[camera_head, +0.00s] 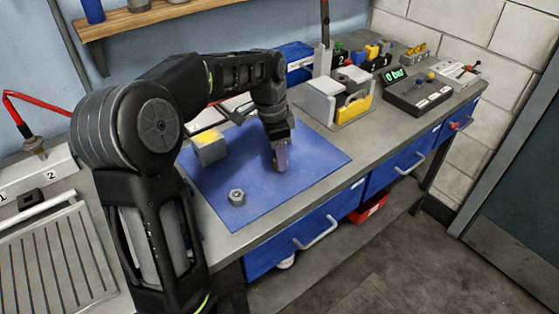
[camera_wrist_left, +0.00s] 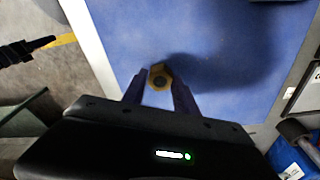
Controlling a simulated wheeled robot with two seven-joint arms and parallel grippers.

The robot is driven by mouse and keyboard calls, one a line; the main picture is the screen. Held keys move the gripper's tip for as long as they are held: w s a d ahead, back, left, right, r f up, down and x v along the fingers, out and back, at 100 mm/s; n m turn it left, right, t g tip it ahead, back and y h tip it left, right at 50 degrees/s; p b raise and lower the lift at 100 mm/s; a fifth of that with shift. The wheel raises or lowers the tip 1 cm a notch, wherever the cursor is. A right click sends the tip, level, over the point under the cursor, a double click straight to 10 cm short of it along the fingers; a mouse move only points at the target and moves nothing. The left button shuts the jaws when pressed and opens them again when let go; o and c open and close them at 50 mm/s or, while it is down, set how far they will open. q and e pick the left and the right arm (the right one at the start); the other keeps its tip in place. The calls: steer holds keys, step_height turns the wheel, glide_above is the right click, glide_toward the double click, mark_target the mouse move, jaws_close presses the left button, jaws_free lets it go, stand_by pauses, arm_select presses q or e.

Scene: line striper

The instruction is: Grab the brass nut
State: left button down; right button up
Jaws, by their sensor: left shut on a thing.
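The brass nut (camera_wrist_left: 160,77) shows in the left wrist view as a yellow hexagonal ring between the fingertips. My left gripper (camera_wrist_left: 158,88) is shut on it, low over the blue mat (camera_head: 325,158). In the head view my left gripper (camera_head: 280,166) points down at the middle of the mat, and its fingers hide the brass nut. I cannot tell whether the nut still touches the mat. A grey steel nut (camera_head: 236,197) lies on the mat nearer its front left part. My right gripper is not in view.
A grey block with a yellow top (camera_head: 209,147) stands at the mat's back left. A grey and yellow fixture (camera_head: 338,102) stands behind the mat at right. A control box with a green display (camera_head: 414,92) is farther right. The mat's right part is clear.

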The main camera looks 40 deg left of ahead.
arm_select(q)
step_height(320, 180, up, 8)
steer(key=shift+r, duration=0.2)
steer(key=shift+f, duration=0.1)
stand_by(0.6)
